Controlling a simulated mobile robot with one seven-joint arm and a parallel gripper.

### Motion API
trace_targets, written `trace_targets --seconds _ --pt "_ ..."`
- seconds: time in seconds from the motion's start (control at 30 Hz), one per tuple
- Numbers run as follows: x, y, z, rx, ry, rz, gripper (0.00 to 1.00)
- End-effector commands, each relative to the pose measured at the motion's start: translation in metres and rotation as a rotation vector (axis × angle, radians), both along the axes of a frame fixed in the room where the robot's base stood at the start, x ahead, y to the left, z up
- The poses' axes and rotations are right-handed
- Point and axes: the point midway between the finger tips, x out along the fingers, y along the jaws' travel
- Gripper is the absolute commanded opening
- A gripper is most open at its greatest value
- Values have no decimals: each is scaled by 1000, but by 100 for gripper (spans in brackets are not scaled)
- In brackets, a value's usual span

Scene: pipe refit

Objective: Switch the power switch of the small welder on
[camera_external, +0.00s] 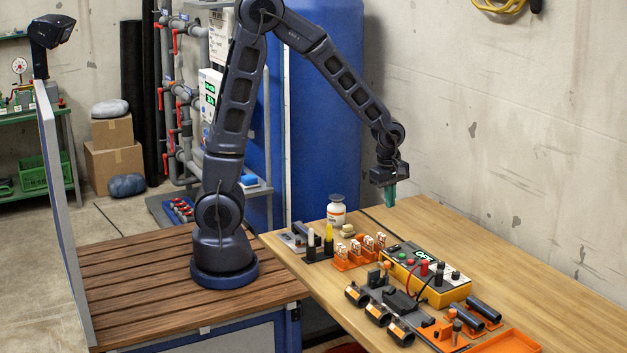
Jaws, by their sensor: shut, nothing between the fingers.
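The small welder (446,289) is a yellow box with a dark grey top, standing on the light wooden bench. Its top bears a small label or display, coloured buttons and red and black sockets. My gripper (389,196) has teal fingers pointing down. It is shut and empty, in the air above the bench, behind the welder and apart from it.
In front of the welder are black pipe pieces (378,313) in clamps and a cable. Orange holders (352,260) stand left of it, with a white bottle (336,212) behind. An orange tray (507,342) lies at the front right. The bench behind and right of the welder is clear.

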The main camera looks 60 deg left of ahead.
Motion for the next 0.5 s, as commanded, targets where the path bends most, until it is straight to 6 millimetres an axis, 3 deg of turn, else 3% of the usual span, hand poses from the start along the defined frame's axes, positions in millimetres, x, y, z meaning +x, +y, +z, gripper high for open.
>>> trace_targets --seconds 0.23,0.5 --pt "1 0 0 0 -2 0 0" --pt "15 -2 1 -3 -43 -1 0"
